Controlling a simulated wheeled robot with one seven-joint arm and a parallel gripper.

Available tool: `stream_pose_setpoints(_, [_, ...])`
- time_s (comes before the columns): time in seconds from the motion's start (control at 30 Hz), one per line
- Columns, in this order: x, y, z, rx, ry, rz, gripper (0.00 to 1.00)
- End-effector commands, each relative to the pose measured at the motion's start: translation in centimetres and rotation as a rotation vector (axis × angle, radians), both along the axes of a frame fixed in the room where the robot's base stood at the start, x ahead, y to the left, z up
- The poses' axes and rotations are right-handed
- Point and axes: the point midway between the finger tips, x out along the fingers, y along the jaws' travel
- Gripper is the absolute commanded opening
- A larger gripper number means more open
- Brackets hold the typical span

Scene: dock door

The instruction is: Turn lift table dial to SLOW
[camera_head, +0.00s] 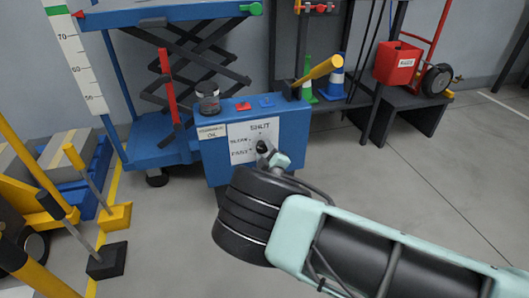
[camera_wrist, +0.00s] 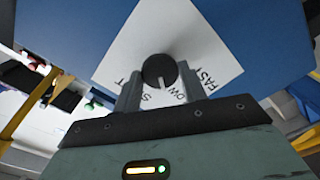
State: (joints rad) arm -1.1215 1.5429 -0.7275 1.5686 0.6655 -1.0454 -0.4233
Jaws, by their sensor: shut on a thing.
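The dial (camera_head: 262,147) is a small black knob on a white label plate (camera_head: 280,130) on the front of the blue lift table's control box. The plate reads SHUT at the top, with SLOW and FAST at the left. In the wrist view the dial (camera_wrist: 160,70) sits between my two fingers, and my gripper (camera_wrist: 159,88) is shut on it. Its white pointer mark faces down in that view, roughly toward the partly covered SLOW lettering; its exact alignment is hard to tell. In the head view my gripper (camera_head: 267,152) reaches the dial from the lower right.
Cones stand behind. Yellow-handled equipment (camera_head: 115,217) is at left. Floor at right is clear.

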Motion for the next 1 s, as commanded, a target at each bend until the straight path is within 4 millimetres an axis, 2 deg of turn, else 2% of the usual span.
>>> stream_pose_setpoints(0.3, [-0.07,-0.05,-0.14,-0.084,-0.023,-0.001,0.19])
stream_pose_setpoints(0.77, [-0.07,-0.07,-0.17,-0.093,-0.025,-0.001,0.19])
stream_pose_setpoints(0.8, [-0.07,-0.07,-0.16,-0.093,-0.025,-0.001,0.53])
stream_pose_setpoints(0.83, [-0.07,-0.06,-0.15,-0.093,-0.025,-0.001,0.61])
stream_pose_setpoints(1.0, [-0.04,-0.04,-0.09,-0.091,-0.026,-0.001,0.63])
